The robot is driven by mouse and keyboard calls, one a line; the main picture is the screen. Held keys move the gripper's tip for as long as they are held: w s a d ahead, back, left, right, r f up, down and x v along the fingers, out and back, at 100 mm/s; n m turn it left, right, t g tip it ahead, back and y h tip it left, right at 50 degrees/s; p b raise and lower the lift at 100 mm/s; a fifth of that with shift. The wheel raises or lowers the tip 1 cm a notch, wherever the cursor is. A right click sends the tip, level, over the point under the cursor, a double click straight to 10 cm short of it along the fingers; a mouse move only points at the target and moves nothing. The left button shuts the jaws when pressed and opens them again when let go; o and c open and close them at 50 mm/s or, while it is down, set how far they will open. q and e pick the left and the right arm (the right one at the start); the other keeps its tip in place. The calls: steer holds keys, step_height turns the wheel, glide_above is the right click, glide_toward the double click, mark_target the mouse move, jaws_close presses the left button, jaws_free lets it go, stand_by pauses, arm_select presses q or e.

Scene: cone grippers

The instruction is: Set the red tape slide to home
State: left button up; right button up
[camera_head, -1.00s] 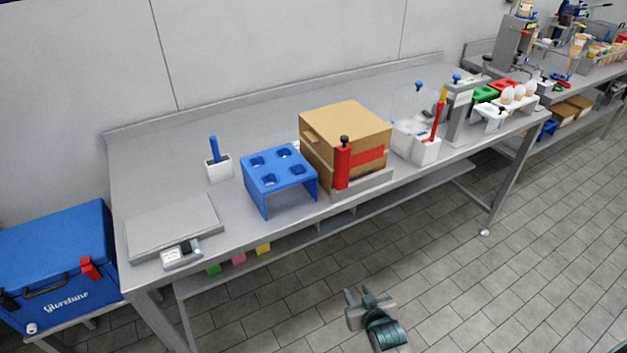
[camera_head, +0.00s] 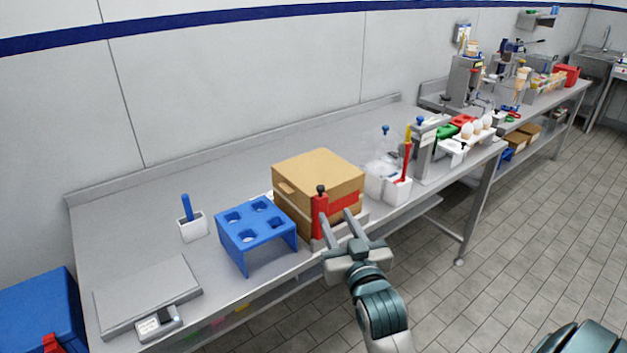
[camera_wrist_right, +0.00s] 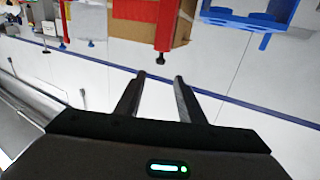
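The red tape slide (camera_head: 319,217) is an upright red block with a black knob on top, at the front face of a cardboard box (camera_head: 318,173). A red tape band (camera_head: 345,199) shows on the box beside it. My right gripper (camera_head: 336,217) is open and empty in front of the slide, fingers pointing toward it. In the right wrist view the slide (camera_wrist_right: 164,28) appears upside down, with its knob beyond the open fingertips (camera_wrist_right: 160,76) and apart from them. The lower part of the slide is partly hidden by the gripper in the head view. My left gripper is not in view.
A blue four-hole stand (camera_head: 256,226) is left of the box. A white holder with a red-handled tool (camera_head: 398,190) stands to its right. A scale (camera_head: 148,293) is at the table's left end.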

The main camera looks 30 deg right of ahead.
mark_target(318, 193)
steer(key=shift+w, duration=0.1)
steer(key=p+x, duration=0.4)
steer(key=x, duration=1.1)
steer(key=shift+w+d, duration=0.15)
steer(key=shift+w, duration=0.1)
steer(key=shift+p+x, duration=0.35)
steer(key=shift+x, duration=0.5)
steer(key=shift+f, duration=0.1)
steer(key=shift+c, duration=0.4)
jaws_close()
